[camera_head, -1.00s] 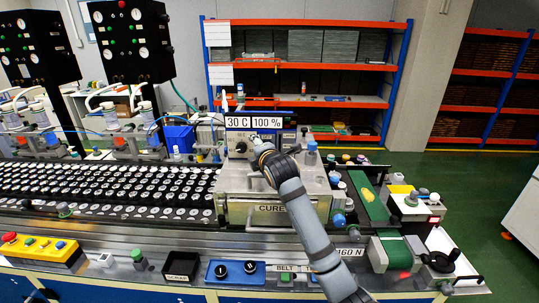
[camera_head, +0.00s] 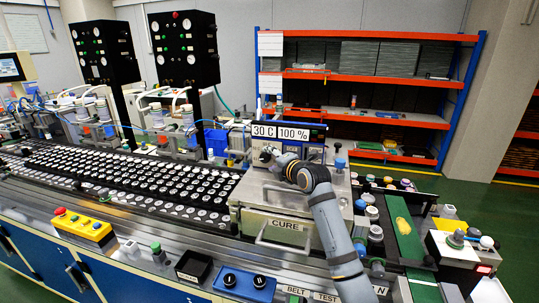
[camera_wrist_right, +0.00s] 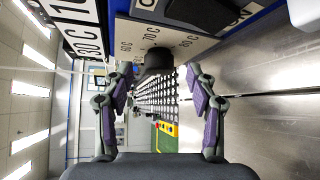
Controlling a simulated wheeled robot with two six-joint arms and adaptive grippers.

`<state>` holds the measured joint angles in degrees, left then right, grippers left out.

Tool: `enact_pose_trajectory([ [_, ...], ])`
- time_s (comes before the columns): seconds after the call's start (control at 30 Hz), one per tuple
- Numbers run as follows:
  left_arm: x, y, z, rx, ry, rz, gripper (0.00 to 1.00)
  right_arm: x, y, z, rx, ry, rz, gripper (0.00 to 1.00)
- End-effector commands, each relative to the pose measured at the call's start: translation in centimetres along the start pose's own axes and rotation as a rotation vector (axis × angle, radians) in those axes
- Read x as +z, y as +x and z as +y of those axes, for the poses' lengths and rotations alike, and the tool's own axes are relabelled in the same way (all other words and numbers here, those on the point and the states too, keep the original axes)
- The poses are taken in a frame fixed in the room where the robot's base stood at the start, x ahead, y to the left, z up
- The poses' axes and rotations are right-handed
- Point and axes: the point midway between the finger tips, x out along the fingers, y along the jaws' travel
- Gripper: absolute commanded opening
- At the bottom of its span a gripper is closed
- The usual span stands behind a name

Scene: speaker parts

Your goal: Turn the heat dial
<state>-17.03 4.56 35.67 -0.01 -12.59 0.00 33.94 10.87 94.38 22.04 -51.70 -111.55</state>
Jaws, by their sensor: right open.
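The heat dial is a dark round knob (camera_wrist_right: 160,57) on a pale panel with temperature marks around it, such as 60 C and 70 C, in the right wrist view. My right gripper (camera_wrist_right: 158,76) is open, with one purple-padded finger on each side of the knob's line. In the head view my right gripper (camera_head: 270,156) is at the front of the CURE unit's (camera_head: 268,226) panel and hides the dial. The display (camera_head: 280,132) above reads 30 C and 100 %. My left gripper is not in view.
A long conveyor (camera_head: 120,190) with rows of black and white parts runs to the left of the unit. A green strip (camera_head: 410,240) and several small jars lie to its right.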

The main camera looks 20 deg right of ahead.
Motion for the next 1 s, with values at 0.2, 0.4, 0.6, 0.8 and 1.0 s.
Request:
enact_pose_trajectory([
  [0.2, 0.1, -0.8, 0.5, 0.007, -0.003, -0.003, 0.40, 0.0, 1.9, 0.1, 0.000, -0.001, -0.001, 0.58],
  [0.4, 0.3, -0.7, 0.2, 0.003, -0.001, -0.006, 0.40, 0.0, 2.0, 0.0, 0.001, -0.002, -0.001, 0.58],
  [0.6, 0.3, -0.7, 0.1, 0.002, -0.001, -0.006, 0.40, 0.0, 2.0, 0.0, 0.001, -0.001, -0.001, 0.39],
  [0.8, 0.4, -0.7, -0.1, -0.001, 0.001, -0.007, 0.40, 0.0, 2.0, 0.0, 0.000, -0.001, -0.001, 0.12],
  [1.0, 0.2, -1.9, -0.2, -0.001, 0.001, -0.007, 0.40, 0.1, 1.9, 0.7, -0.032, -0.033, -0.001, 0.03],
])
